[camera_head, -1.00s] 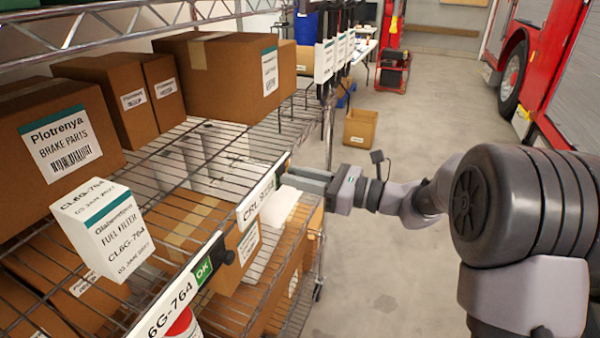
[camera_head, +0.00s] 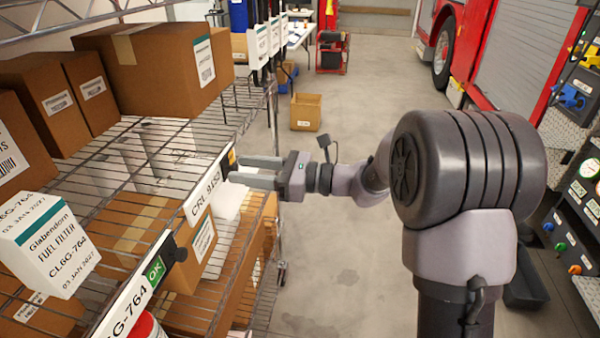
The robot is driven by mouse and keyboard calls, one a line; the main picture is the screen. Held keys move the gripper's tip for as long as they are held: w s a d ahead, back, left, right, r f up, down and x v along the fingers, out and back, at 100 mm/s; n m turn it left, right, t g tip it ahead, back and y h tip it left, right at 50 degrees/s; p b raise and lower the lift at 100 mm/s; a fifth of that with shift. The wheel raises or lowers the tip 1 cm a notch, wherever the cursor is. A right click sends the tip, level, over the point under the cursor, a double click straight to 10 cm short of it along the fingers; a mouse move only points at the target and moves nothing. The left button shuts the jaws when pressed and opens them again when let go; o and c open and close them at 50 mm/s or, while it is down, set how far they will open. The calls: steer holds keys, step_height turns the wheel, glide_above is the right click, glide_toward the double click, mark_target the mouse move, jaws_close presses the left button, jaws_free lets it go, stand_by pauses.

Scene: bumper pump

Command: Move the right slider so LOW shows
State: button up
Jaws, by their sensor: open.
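The right shelf label reads "CRL 9152" (camera_head: 207,188) and sits on the shelf's front edge. A small yellow-orange patch (camera_head: 231,157) shows at its far end; I cannot read any word on it. The right slider's knob is not clearly seen, as it is close to my fingertips. My gripper (camera_head: 237,168) is open, its two fingers pointing left at the label's far end, one finger nearer to me than the other. I cannot tell whether a finger touches the slider. The left label (camera_head: 122,304) shows a green "OK" window (camera_head: 155,270) with a black knob (camera_head: 180,254) beside it.
A white fuel filter box (camera_head: 45,245) stands on the shelf near the left label. Brown cartons (camera_head: 150,80) fill the wire shelves (camera_head: 150,150). An open carton (camera_head: 306,112) stands farther back.

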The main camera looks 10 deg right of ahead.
steer(key=p+v, duration=0.3)
steer(key=v, duration=1.3)
steer(key=s+a+n+g+h, duration=0.3)
steer(key=s+a+n+h, duration=0.15)
steer(key=s, duration=0.35)
steer(key=s+a+n+g+h, duration=0.2)
steer(key=s+a+n+h, duration=0.3)
steer(key=s, duration=0.4)
steer(key=s+d+n+t+h, duration=0.4)
steer(key=s+d+n+h, duration=0.1)
steer(key=n, duration=0.3)
steer(key=shift+s+d+f+t, duration=0.3)
steer(key=shift+s+d+f, duration=0.1)
steer(key=shift+s+d, duration=0.35)
steer(key=shift+a+h, duration=0.1)
steer(key=shift+h, duration=0.15)
